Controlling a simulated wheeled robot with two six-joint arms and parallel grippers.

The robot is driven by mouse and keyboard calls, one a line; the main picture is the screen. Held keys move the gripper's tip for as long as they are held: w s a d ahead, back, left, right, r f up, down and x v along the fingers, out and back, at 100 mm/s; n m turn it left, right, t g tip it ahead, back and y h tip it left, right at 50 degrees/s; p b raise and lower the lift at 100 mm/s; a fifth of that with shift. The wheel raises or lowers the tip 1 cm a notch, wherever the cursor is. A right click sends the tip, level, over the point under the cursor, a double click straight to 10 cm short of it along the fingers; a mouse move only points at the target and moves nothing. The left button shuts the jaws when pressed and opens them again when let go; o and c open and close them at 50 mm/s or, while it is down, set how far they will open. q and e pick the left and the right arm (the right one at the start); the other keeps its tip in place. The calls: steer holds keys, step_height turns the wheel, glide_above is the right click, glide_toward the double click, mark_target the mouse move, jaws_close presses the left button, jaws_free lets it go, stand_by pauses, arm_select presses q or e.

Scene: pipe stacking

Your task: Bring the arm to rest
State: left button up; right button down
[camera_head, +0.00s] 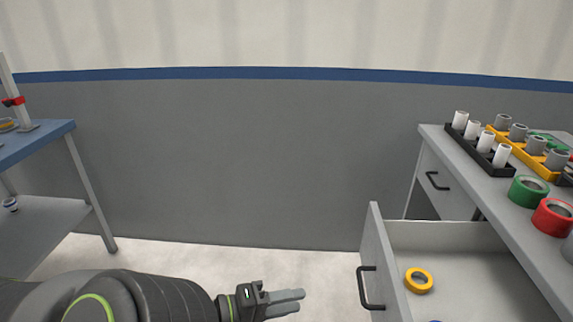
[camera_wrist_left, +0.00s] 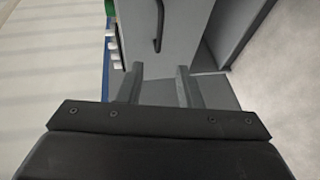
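My left arm comes in from the lower left of the head view. Its left gripper (camera_head: 290,302) points right, low in front of the open drawer, with the fingers apart and nothing between them. In the left wrist view the two grey fingers of the left gripper (camera_wrist_left: 160,85) also stand apart and empty, with a grey cabinet front and its dark handle beyond them. My right gripper is in neither view.
The open drawer (camera_head: 375,255) at the right holds a yellow ring (camera_head: 418,280). The grey workbench (camera_head: 470,165) carries white pipes in a black rack (camera_head: 497,162), a green ring (camera_head: 527,191) and a red ring (camera_head: 553,217). A blue table (camera_head: 40,142) stands at the left. Open floor lies between.

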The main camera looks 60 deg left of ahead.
arm_select(q)
steer(key=shift+s, duration=0.2)
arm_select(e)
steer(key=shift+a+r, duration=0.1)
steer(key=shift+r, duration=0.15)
